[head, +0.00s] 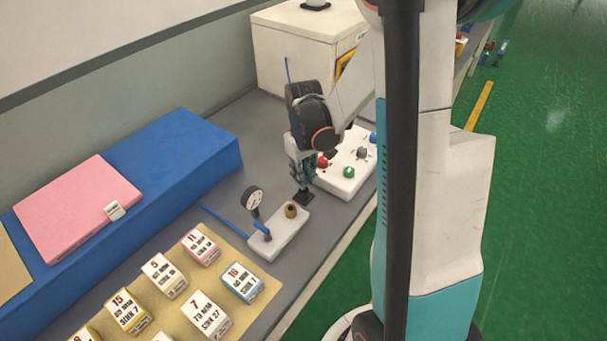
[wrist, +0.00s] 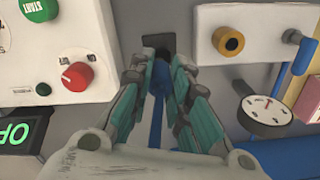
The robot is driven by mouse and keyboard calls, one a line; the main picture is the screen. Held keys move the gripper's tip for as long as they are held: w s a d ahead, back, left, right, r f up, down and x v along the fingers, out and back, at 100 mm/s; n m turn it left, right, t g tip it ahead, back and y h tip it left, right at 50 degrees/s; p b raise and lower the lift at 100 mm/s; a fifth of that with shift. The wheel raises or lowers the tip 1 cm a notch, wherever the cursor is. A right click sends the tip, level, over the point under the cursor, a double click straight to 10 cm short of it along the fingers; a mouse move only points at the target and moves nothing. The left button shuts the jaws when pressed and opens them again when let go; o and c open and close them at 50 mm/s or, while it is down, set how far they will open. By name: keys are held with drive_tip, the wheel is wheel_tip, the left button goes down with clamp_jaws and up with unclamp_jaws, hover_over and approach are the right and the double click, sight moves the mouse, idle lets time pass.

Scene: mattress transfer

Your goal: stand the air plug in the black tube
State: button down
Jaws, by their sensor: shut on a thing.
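My gripper (head: 301,172) points down between the white gauge block and the white button panel. In the wrist view its teal fingers (wrist: 160,82) are shut on the blue air plug (wrist: 160,76), with a blue hose (wrist: 157,125) running back from it. The plug is hidden behind the fingers in the head view. The black tube (head: 303,198) stands on the grey bench just below the fingertips; in the wrist view its dark opening (wrist: 157,42) shows just beyond the plug. I cannot tell whether the plug's tip is inside it.
The button panel (head: 347,184) is close on the other side. Numbered boxes (head: 165,276) stand on a tan mat in front.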

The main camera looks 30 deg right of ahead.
drive_tip(key=shift+f+b, duration=1.45)
drive_tip(key=shift+f, duration=0.3)
drive_tip(key=c, duration=1.4)
unclamp_jaws()
drive_tip(key=shift+c, duration=0.2)
drive_tip(key=shift+r, duration=0.2)
wheel_tip(320, 180, up, 12)
drive_tip(key=shift+f, duration=0.1)
